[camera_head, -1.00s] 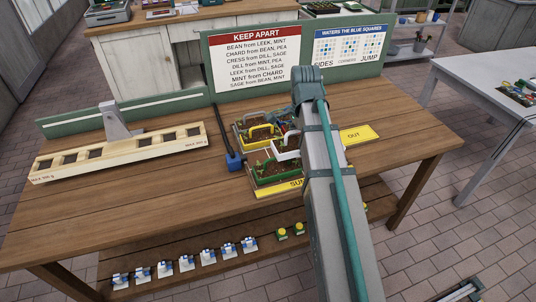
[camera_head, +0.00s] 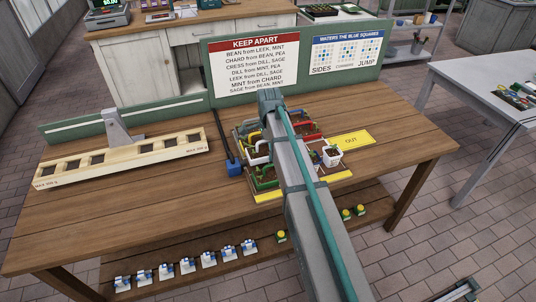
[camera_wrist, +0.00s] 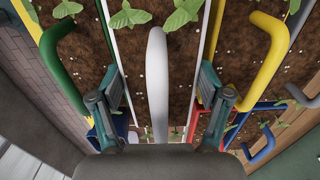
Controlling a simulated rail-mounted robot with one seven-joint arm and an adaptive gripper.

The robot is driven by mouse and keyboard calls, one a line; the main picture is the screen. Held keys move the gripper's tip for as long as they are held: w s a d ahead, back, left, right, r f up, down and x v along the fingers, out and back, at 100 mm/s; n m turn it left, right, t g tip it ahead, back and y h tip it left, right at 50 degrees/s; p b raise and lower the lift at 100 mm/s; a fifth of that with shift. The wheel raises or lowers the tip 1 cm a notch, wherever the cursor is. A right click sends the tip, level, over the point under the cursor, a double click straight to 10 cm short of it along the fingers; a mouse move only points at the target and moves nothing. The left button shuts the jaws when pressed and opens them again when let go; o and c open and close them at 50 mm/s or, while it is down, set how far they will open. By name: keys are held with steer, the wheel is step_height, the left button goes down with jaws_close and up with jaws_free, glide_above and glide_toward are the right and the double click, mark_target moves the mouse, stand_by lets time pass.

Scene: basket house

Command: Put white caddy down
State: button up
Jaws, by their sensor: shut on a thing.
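The white caddy is centred in the wrist view, with its white handle (camera_wrist: 157,80) standing over dark soil and green seedlings. My gripper (camera_wrist: 163,98) has one finger on each side of the handle, and is shut on the white caddy. The exact contact is hard to see. A green caddy (camera_wrist: 55,60) is close on the left, and a yellow caddy (camera_wrist: 262,55) close on the right. In the head view the white caddy (camera_head: 258,160) shows partly, left of my arm, among the other caddies. My gripper is hidden there behind the arm.
Red (camera_head: 305,130) and green (camera_head: 264,176) caddies crowd the bench beside my arm. A wooden balance beam (camera_head: 120,160) lies left. The bench's right end is clear.

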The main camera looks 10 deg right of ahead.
steer(key=shift+w+a+f+p, duration=0.15)
steer(key=shift+f+p, duration=0.5)
steer(key=shift+f, duration=1.1)
steer(key=o, duration=1.3)
steer(key=shift+f, duration=0.1)
steer(key=shift+o, duration=0.2)
step_height(320, 180, up, 12)
steer(key=b, duration=0.2)
steer(key=shift+b, duration=0.4)
